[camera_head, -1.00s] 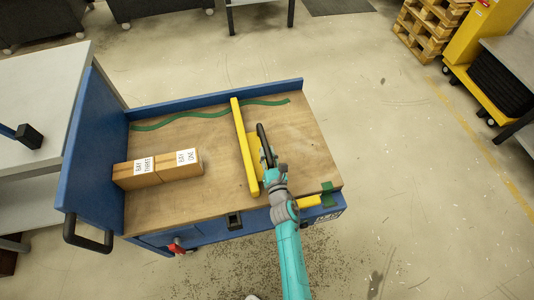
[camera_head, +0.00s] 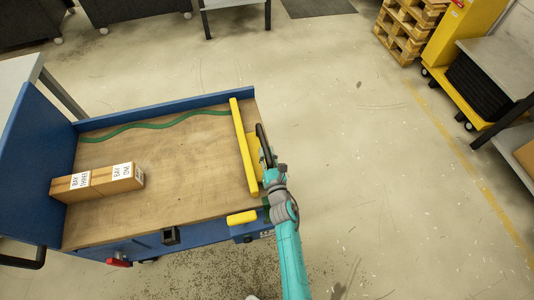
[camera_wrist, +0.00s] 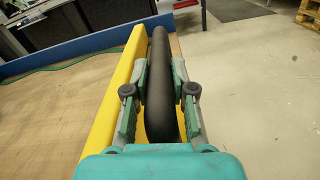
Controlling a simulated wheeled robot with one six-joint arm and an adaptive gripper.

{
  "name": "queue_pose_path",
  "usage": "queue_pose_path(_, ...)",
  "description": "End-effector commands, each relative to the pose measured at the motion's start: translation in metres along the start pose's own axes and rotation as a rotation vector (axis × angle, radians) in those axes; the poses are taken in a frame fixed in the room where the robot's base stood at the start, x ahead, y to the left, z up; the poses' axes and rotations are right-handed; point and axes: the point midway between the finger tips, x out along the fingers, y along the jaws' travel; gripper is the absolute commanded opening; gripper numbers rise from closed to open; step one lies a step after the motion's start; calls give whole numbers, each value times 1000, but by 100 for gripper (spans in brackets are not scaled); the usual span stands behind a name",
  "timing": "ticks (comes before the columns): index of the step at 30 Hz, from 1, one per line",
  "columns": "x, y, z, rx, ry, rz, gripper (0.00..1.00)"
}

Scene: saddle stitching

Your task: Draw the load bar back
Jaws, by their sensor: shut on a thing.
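The load bar is a long yellow beam (camera_head: 243,145) lying across the wooden cart deck (camera_head: 190,155), close to the deck's right end in the head view. It also shows in the wrist view (camera_wrist: 122,85), left of my gripper. A black handle (camera_head: 262,138) runs along the bar's right side. In the wrist view, the handle (camera_wrist: 160,45) passes between my gripper's (camera_wrist: 161,75) two fingers, which are shut on it. Two brown boxes labelled BAY THREE (camera_head: 70,187) and BAY ONE (camera_head: 117,179) lie end to end on the left of the deck, well apart from the bar.
A low blue rim (camera_head: 165,110) closes the deck's far side, and a tall blue panel (camera_head: 38,150) its left end. A wavy green strip (camera_head: 160,124) lies along the far side. The floor right of the cart is clear. A wooden pallet stack (camera_head: 400,35) and yellow trolley (camera_head: 455,40) stand further back.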

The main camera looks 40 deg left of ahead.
Motion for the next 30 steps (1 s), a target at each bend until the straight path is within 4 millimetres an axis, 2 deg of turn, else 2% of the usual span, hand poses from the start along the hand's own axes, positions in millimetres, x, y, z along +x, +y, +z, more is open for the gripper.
queue_pose_path(5, 0, 0, 1, 0, -1, -1, 0)
queue_pose_path(6, 0, 0, 1, 0, -1, -1, 34)
queue_pose_path(8, 0, 0, 1, 0, -1, 0, 49)
queue_pose_path(20, -4, 0, 0, 0, 0, 0, 50)
queue_pose_path(26, -29, 0, -1, -2, 1, 0, 50)
queue_pose_path(30, -55, -1, -1, -2, 1, -1, 50)
